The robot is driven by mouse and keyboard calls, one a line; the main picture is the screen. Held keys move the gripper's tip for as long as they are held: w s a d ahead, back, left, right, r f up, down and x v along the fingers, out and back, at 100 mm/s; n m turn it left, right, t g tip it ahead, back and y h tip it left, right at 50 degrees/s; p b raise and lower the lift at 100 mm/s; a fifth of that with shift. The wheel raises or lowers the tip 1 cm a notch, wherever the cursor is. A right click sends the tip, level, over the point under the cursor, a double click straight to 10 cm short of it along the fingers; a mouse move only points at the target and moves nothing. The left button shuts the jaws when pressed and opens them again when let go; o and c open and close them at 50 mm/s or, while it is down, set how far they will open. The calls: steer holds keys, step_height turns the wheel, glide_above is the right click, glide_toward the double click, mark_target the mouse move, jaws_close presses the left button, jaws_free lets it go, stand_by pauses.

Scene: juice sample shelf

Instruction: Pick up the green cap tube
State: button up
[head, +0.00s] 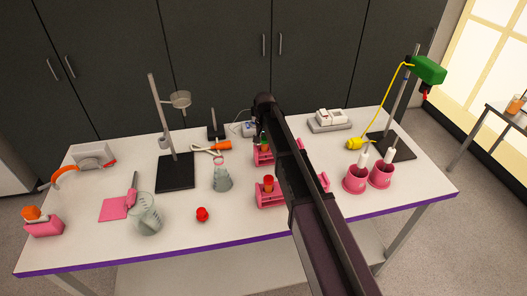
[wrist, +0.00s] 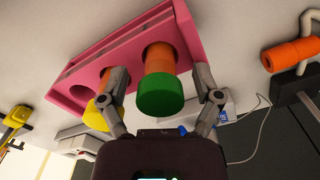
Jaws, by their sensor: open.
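The green cap tube (wrist: 160,95) has an orange body and stands in a hole of a pink rack (wrist: 105,45) in the wrist view. My gripper (wrist: 161,84) is open, with one finger on each side of the green cap. Gaps show between the fingers and the cap. A yellow cap tube (wrist: 97,115) stands in the same rack, partly hidden behind the left finger. In the head view the green cap tube (head: 264,147) shows small beside my dark arm, which hides part of the rack.
A nearer pink rack (head: 270,200) holds a red-capped tube (head: 268,183). A glass flask (head: 221,178) stands left of the racks, and pink cups (head: 355,180) stand at right. A red object (head: 202,214) lies at the front. The table's front middle is fairly clear.

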stand_by(0.5)
jaws_close()
steer(key=shift+r, duration=0.2)
step_height(320, 180, up, 10)
steer(key=p, duration=1)
steer(key=shift+f, duration=0.2)
steer(key=shift+r, duration=0.2)
stand_by(0.5)
